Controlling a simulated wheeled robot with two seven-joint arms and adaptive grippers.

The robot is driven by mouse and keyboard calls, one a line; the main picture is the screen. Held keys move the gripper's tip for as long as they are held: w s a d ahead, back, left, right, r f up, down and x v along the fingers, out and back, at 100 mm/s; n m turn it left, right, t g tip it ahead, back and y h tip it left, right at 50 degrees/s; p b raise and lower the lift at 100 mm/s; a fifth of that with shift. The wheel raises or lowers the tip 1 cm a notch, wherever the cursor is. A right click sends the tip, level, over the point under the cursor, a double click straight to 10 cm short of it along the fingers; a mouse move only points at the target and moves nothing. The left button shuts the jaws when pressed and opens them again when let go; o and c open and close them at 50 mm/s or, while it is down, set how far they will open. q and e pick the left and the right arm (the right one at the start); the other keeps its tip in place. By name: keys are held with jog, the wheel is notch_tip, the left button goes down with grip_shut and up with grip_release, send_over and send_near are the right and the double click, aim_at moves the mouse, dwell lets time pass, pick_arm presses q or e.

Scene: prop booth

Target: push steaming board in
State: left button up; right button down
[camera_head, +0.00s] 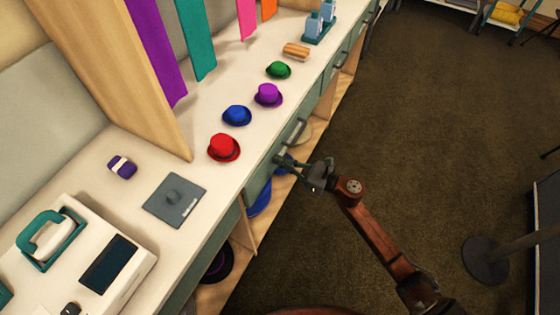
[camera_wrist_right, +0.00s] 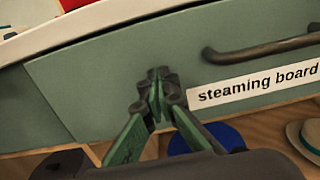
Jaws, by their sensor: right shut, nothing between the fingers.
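The steaming board's front is a grey-green panel (camera_wrist_right: 110,75) under the white counter edge, with a dark bar handle (camera_wrist_right: 262,48) and a white label (camera_wrist_right: 258,83) reading "steaming board". In the head view its handle (camera_head: 295,131) shows at the counter's front edge. My right gripper (camera_head: 280,160) is at that front, near the handle's lower-left end. In the right wrist view my right gripper (camera_wrist_right: 158,88) is shut and empty, its tips in front of the panel, left of the label. I cannot tell whether the tips touch it, or whether the panel is flush. My left gripper is not in view.
On the counter stand a red hat (camera_head: 223,147), a blue hat (camera_head: 237,115), a purple hat (camera_head: 267,95), a green hat (camera_head: 278,70) and a grey plate (camera_head: 174,199). More hats lie on the wooden shelf below. The carpet (camera_head: 440,110) to the right is mostly clear; a post base (camera_head: 485,257) stands there.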

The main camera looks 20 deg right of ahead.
jog(key=shift+r, duration=0.1)
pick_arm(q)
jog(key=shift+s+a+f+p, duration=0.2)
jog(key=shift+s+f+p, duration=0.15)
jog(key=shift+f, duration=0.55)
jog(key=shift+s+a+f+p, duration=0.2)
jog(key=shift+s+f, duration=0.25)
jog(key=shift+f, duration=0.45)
pick_arm(e)
jog(key=v, duration=1.4)
